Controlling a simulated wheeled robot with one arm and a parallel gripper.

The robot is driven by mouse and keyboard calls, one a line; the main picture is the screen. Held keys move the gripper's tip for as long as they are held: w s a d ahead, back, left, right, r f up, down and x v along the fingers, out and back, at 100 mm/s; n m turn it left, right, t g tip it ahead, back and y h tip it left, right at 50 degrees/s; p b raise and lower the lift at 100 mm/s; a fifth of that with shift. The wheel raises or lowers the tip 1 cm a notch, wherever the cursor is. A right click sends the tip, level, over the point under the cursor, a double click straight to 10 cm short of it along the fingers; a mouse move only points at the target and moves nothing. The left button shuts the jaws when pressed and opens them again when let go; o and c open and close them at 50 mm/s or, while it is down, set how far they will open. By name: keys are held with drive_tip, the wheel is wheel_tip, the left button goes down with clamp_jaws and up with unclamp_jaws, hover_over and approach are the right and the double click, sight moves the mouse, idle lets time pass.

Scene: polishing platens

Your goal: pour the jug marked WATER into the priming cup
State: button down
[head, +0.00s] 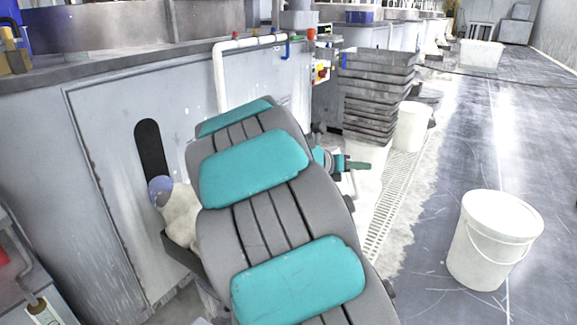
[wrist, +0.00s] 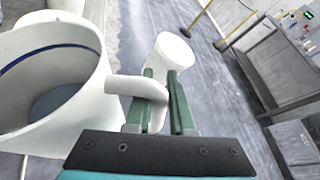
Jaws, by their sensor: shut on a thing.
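My gripper (wrist: 161,76) is shut on the handle of a white jug (wrist: 85,112) in the wrist view. The jug fills the left of that view, its wide mouth open toward the camera, with a blue line around the inside and a grey-blue surface low within. No WATER marking shows on the side I see. In the head view my gripper (head: 357,165) is past the end of my arm, in front of the stacked crates, with white shapes beside it that I cannot clearly tell apart. I cannot pick out the priming cup in either view.
A lidded white bucket (head: 495,240) stands on the floor at the right. Stacked grey crates (head: 375,95) and another white bucket (head: 412,126) stand beyond my gripper. A grey machine cabinet (head: 100,150) runs along the left. The floor aisle at the right is mostly clear.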

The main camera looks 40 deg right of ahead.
drive_tip(key=s+f+m+t+b, duration=0.2)
drive_tip(key=s+f+m+b, duration=0.1)
drive_tip(key=f+b, duration=0.5)
drive_tip(key=shift+s+d+m+y+b, duration=0.25)
drive_tip(key=shift+s+b, duration=0.2)
drive_tip(key=shift+b, duration=0.5)
drive_tip(key=shift+t, duration=0.3)
